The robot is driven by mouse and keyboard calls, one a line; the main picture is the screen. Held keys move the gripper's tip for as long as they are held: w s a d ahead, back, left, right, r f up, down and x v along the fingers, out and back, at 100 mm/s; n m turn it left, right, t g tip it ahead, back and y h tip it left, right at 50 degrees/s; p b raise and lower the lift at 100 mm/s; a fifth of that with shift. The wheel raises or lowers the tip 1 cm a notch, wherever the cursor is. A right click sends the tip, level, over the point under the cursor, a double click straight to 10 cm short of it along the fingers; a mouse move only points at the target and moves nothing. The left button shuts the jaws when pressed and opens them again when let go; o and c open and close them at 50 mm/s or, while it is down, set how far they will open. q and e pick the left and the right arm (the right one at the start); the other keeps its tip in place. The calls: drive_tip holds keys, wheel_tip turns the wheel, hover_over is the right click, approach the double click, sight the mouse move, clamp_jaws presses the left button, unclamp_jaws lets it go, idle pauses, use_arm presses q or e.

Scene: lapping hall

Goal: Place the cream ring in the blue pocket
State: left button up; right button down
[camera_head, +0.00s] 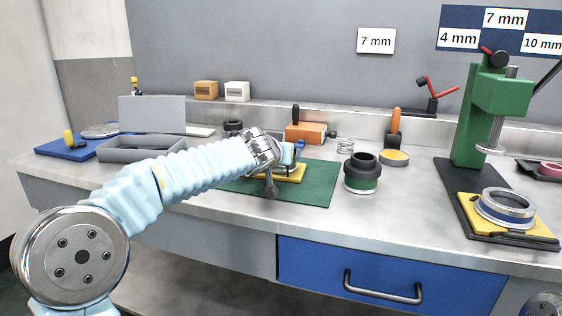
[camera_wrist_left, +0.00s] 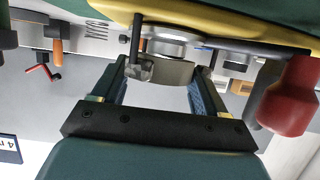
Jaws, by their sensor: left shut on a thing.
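My left gripper (camera_wrist_left: 158,90) is shut on a pale grey-cream ring (camera_wrist_left: 168,72), which sits between the two fingers in the left wrist view. The ring is close to a yellow fixture (camera_wrist_left: 225,27), which has metal clamp parts beside the ring; I cannot tell whether the ring rests in it. In the head view the left gripper (camera_head: 287,158) is low over the yellow fixture (camera_head: 290,178) on a green mat (camera_head: 318,190), and the wrist hides most of the ring. I cannot make out a blue pocket for certain. My right gripper is out of view.
A red-handled lever (camera_wrist_left: 290,95) is close beside the gripper. A black-and-green pot (camera_head: 362,175) stands right of the mat. A green press (camera_head: 470,125) and a blue-banded metal ring (camera_head: 505,210) on a yellow plate are farther right. A grey tray (camera_head: 150,155) is left.

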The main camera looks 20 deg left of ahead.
use_arm(q)
drive_tip(key=shift+f, duration=0.8)
drive_tip(key=c, duration=0.4)
drive_tip(key=o, duration=1.5)
drive_tip(key=shift+a+f, duration=0.1)
drive_tip(key=shift+c, duration=0.2)
drive_tip(key=shift+o, duration=1.1)
drive_tip(key=shift+r, duration=0.2)
